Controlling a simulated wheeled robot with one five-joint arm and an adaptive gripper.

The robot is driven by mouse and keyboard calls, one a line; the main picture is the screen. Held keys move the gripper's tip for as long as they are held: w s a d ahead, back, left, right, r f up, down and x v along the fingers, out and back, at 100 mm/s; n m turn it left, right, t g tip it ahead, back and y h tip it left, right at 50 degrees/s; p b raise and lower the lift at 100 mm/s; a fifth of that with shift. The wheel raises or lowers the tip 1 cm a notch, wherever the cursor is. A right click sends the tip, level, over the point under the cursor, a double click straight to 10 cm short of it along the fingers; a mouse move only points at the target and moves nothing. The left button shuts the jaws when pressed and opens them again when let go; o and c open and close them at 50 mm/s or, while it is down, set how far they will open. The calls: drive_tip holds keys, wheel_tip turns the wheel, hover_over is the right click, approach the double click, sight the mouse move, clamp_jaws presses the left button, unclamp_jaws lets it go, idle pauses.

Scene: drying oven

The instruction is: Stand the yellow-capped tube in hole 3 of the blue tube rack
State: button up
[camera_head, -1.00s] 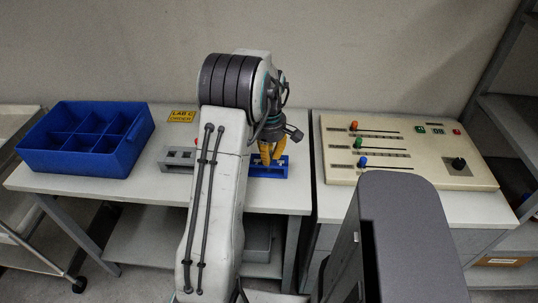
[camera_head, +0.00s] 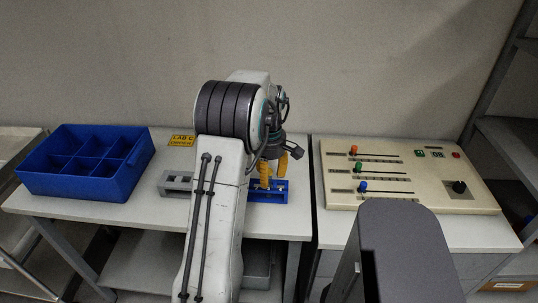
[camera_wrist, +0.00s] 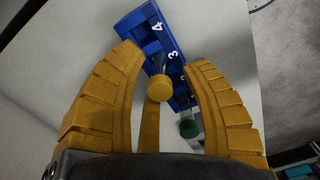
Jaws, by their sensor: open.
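The blue tube rack (camera_head: 270,197) stands on the white table, partly behind my arm in the head view. In the wrist view the rack (camera_wrist: 132,22) shows the white numbers 4 and 3, with part of another below. The yellow-capped tube (camera_wrist: 160,88) appears to stand in the rack beside the number 3, its cap toward the camera. A green-capped tube (camera_wrist: 189,128) stands further along the rack. My gripper (camera_wrist: 168,68) is open, with its orange fingers on either side of the yellow cap and visible gaps between. In the head view my gripper (camera_head: 275,178) is over the rack.
A grey holder (camera_head: 176,183) sits left of my arm. A blue compartment box (camera_head: 85,185) stands at the table's left. A control panel (camera_head: 410,175) with coloured knobs is on the right table.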

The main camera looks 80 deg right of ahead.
wheel_tip(320, 180, up, 9)
drive_tip(key=shift+r, duration=0.1)
idle(0.3)
idle(0.7)
